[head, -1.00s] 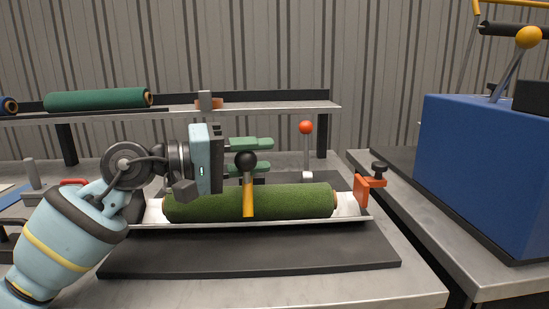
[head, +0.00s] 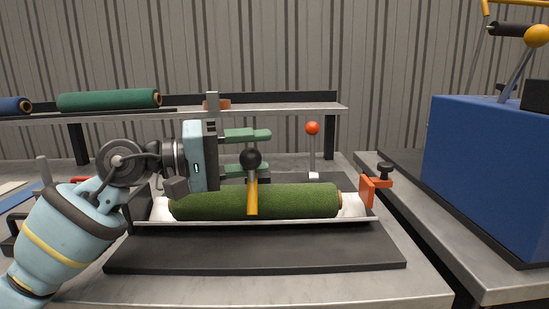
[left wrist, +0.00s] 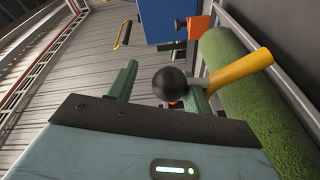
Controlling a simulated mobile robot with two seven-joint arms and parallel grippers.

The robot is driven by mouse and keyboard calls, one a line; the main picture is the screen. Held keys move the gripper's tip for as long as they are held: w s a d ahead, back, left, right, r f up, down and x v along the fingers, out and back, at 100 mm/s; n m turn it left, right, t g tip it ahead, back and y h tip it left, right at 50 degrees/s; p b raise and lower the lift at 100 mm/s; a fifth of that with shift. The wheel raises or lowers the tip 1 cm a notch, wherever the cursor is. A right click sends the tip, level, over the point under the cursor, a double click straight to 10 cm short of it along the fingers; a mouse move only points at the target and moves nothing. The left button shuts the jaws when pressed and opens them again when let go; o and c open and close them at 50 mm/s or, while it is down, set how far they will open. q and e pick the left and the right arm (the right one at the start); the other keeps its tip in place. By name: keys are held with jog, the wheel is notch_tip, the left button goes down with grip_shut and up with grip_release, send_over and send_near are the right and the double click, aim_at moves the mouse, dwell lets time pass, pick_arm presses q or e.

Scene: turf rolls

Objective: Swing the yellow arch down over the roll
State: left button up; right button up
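The green turf roll (head: 300,201) lies in a pale metal trough (head: 355,207). The yellow arch (head: 252,198) is down across the front of the roll near its middle, with a black ball knob (head: 250,157) at its upper end. In the left wrist view the arch (left wrist: 240,69) reaches over the roll (left wrist: 235,95). My left gripper (head: 245,152) is open, its green fingers level, one above and one below the knob's height. In the wrist view the knob (left wrist: 170,82) shows between the fingers, nearer the right one. My right gripper is out of view.
A red-knobbed lever (head: 312,129) stands behind the trough, and an orange clamp (head: 368,190) sits at its right end. A shelf (head: 285,108) with a dark green roll (head: 108,100) runs behind. A blue machine (head: 490,165) stands at right. A dark mat (head: 255,254) lies clear in front.

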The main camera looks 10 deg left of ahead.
pick_arm(q)
jog(key=shift+s+a+f+g, duration=0.3)
jog(key=shift+s+a+f, duration=0.2)
jog(key=shift+s+a, duration=0.15)
jog(key=v, duration=0.3)
jog(key=shift+s+a+r+b, duration=0.1)
jog(key=shift+a+r+b, duration=0.05)
jog(key=shift+a+b, duration=0.15)
jog(key=shift+v, duration=1.2)
jog(key=shift+d+b, duration=0.2)
jog(key=shift+b, duration=0.1)
jog(key=shift+a, duration=0.1)
jog(key=b+v, duration=0.1)
jog(key=v, duration=0.2)
jog(key=shift+s+a+f+b, duration=0.1)
jog(key=shift+s+f+b, duration=0.1)
jog(key=shift+b, duration=0.15)
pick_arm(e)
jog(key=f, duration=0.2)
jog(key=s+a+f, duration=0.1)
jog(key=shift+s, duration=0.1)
